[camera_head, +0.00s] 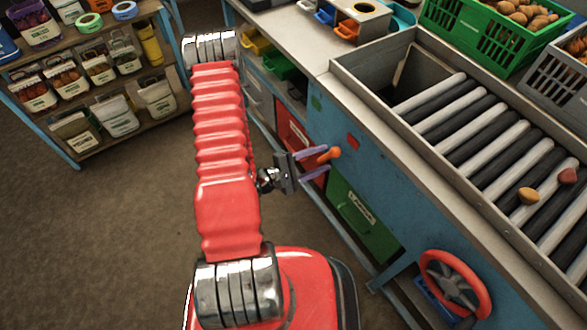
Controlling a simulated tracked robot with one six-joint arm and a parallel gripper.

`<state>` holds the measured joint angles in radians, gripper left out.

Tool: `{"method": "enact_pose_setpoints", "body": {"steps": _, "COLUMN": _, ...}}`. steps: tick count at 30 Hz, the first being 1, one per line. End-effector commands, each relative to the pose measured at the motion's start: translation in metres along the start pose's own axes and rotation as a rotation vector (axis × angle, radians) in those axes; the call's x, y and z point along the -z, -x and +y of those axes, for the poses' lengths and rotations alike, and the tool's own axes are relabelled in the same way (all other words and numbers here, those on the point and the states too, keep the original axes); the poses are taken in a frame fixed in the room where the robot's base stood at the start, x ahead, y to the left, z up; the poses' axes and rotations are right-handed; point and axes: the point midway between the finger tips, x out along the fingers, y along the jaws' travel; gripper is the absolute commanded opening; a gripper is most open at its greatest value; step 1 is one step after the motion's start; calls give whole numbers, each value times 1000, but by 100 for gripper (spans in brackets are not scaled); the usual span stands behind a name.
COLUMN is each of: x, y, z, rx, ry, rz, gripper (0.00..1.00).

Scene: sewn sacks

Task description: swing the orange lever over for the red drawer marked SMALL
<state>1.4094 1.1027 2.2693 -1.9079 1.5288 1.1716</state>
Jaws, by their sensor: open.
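The orange lever (330,155) sticks out from the blue bench front, near the centre of the view. My gripper (321,161) is open, with its two purple fingers on either side of the lever as seen from here. I cannot tell whether either finger touches it. The red drawer (291,132) is in the bench front, just behind and left of my gripper. Its front is partly hidden by my arm and gripper, and its label cannot be read.
A green drawer (378,238) with a white label is right of the lever. A red handwheel (483,290) stands out at lower right. A roller conveyor (455,82) with two potato-like items tops the bench. Shelves (62,158) of sacks stand left. Floor between is clear.

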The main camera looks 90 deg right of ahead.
Motion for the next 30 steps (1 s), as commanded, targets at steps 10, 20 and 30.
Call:
{"method": "enact_pose_setpoints", "body": {"steps": 10, "x": 1, "y": 40, "z": 0, "rx": -1, "ry": 0, "rz": 3, "gripper": 46}}
{"method": "enact_pose_setpoints", "body": {"steps": 20, "x": 1, "y": 76, "z": 0, "rx": -1, "ry": 1, "rz": 3, "gripper": 46}}
{"method": "enact_pose_setpoints", "body": {"steps": 30, "x": 0, "y": 99, "z": -1, "rx": 1, "ry": 0, "rz": 0, "gripper": 46}}
